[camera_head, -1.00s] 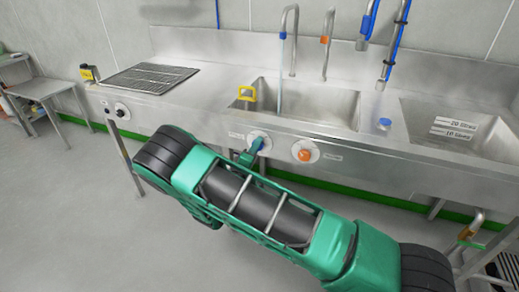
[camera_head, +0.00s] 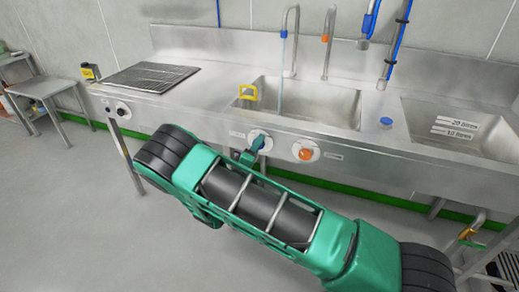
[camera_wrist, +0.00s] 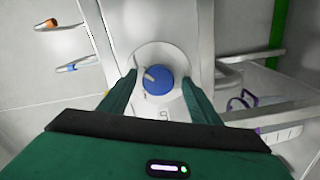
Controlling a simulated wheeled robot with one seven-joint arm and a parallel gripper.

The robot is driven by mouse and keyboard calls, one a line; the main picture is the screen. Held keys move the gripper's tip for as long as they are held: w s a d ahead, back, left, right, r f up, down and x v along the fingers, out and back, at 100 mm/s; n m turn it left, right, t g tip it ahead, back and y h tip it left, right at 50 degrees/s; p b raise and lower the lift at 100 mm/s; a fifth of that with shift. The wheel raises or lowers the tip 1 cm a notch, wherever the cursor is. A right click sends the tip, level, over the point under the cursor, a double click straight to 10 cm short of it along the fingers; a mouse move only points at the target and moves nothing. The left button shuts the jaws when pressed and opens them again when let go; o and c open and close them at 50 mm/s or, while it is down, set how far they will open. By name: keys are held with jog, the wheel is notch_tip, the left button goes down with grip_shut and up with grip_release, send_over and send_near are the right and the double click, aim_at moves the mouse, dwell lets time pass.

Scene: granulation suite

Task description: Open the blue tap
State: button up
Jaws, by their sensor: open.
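The blue tap is a round blue knob (camera_head: 262,143) on a white disc in the sink's front panel. In the wrist view the knob (camera_wrist: 158,82) faces me, with a pale pointer at its upper left. My gripper (camera_wrist: 160,76) is open. Its green fingers stand on either side of the knob, with visible gaps between them and it. In the head view my gripper (camera_head: 253,151) is at the panel and partly covers the knob. A thin pale stream of water (camera_head: 282,75) falls from the blue-ringed spout (camera_head: 284,34) into the basin.
An orange knob (camera_head: 305,151) sits just right of the blue one, and an orange-ringed spout (camera_head: 326,38) stands behind. A blue cap (camera_head: 386,122) lies on the counter. Open floor is at lower left.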

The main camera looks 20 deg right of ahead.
jog(key=v, duration=1)
jog(key=shift+s+a, duration=0.2)
jog(key=shift+s, duration=0.05)
jog(key=s+d+r+m+g, duration=0.3)
jog(key=s+d+m+g, duration=0.15)
jog(key=d, duration=0.45)
jog(key=s+d+r+m+g, duration=0.3)
jog(key=s+d+g, duration=0.15)
jog(key=d, duration=0.45)
jog(key=s+d+r+m+g, duration=0.3)
jog(key=s+d+g, duration=0.15)
jog(key=d, duration=0.45)
jog(key=s+r+m+y, duration=0.1)
jog(key=s+r+y, duration=0.2)
jog(key=s, duration=0.6)
jog(key=s+r+m+y, duration=0.1)
jog(key=s+r+y, duration=0.2)
jog(key=s, duration=0.6)
jog(key=s+r+m+g+y, duration=0.1)
jog(key=s+r+y, duration=0.3)
jog(key=s, duration=0.5)
jog(key=shift+a+y, duration=0.4)
jog(key=shift+a, duration=0.05)
jog(key=shift+r, duration=0.1)
